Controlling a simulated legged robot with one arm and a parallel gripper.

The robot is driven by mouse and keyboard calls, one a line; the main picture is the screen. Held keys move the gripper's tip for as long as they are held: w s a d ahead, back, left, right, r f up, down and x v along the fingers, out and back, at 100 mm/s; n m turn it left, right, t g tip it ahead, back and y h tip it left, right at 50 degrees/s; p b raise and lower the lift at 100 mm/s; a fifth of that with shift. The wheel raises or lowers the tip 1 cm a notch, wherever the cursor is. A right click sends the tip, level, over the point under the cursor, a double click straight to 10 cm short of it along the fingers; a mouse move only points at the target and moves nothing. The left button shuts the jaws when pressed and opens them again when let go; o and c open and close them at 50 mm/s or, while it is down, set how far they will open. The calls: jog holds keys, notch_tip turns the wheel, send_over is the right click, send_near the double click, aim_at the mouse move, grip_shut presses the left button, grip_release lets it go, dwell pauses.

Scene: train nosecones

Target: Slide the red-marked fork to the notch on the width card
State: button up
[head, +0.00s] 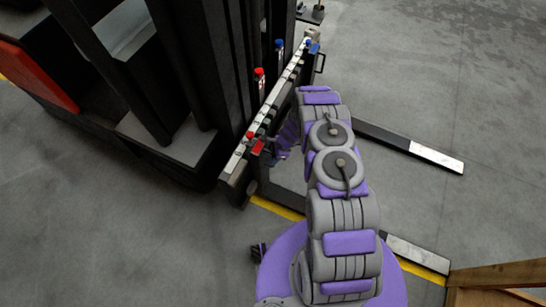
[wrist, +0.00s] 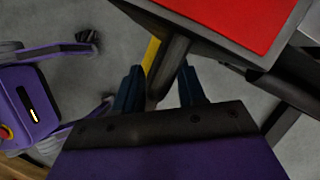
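The near fork (head: 418,253), with a pale tip, runs out low from the carriage, partly hidden by my arm. Red marks, a knob (head: 250,134) and a plate (head: 258,147), sit at the carriage's near end. A large red face (wrist: 235,18) fills the top of the wrist view. My gripper (wrist: 160,88) is open; its two blue fingers stand either side of a dark rounded bar (wrist: 172,62), with gaps visible. In the head view my gripper (head: 284,143) is mostly hidden beside the carriage. A pale strip (head: 273,95) runs along the carriage top; I cannot make out a notch.
The far fork (head: 435,157) has a pale tip; blue knobs (head: 308,41) (head: 279,43) are toward the far end. Another red knob (head: 259,72) stands by the mast (head: 215,60). A wooden pallet (head: 495,275) is at lower right. Floor (head: 440,70) beyond is clear.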

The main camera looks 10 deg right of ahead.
grip_shut()
jog(key=shift+r+p, duration=0.15)
jog(key=shift+p, duration=0.45)
jog(key=shift+w+d, duration=0.15)
jog(key=shift+d, duration=0.05)
jog(key=shift+o, duration=0.4)
grip_release()
jog(key=p+v, duration=0.4)
jog(key=v, duration=1.3)
jog(key=shift+w+d, duration=0.1)
